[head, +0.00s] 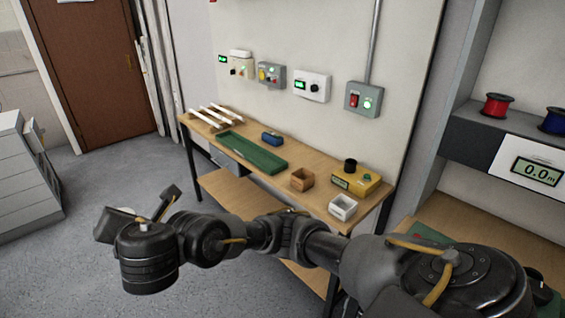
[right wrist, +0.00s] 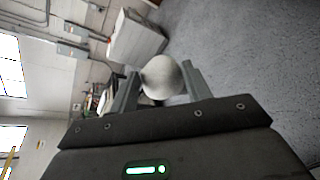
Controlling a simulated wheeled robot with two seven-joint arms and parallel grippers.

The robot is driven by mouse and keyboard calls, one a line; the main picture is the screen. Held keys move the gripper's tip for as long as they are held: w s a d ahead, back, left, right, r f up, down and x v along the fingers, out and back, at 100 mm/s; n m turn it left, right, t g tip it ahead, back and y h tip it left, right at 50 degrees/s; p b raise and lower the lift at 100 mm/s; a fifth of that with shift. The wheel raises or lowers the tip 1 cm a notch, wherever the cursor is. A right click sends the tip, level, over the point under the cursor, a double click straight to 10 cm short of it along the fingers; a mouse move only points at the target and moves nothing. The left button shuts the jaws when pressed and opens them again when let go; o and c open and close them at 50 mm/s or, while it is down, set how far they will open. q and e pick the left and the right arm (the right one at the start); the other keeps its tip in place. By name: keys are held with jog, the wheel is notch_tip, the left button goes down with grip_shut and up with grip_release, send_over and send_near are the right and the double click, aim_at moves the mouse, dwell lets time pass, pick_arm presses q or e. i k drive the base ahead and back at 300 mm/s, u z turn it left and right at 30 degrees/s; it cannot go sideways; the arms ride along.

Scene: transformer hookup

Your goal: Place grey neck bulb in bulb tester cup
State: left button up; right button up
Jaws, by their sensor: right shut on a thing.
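A round whitish bulb (right wrist: 163,72) sits between the two fingers of my right gripper (right wrist: 160,86) in the right wrist view. The gripper is shut on it. The bulb's neck is hidden, so its colour cannot be told. In the head view my right arm reaches across to the left, and its hand is over the floor, well left of the bench and apart from it. The yellow bulb tester (head: 364,183) stands at the right end of the bench, with its black cup (head: 350,164) upright on top. My left gripper is not in view.
The wooden bench (head: 218,142) holds a green tray (head: 251,153), a blue object (head: 272,138), several white tubes (head: 219,113), a brown box (head: 302,179) and a white box (head: 343,207). Wall boxes hang behind. A grey cabinet (head: 24,170) stands left; open floor lies between.

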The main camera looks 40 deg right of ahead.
aim_at(348, 171)
jog(key=z, duration=0.25)
jog(key=i, duration=1.5)
jog(key=z, duration=1.7)
jog(key=i, duration=0.65)
jog(key=z, duration=0.75)
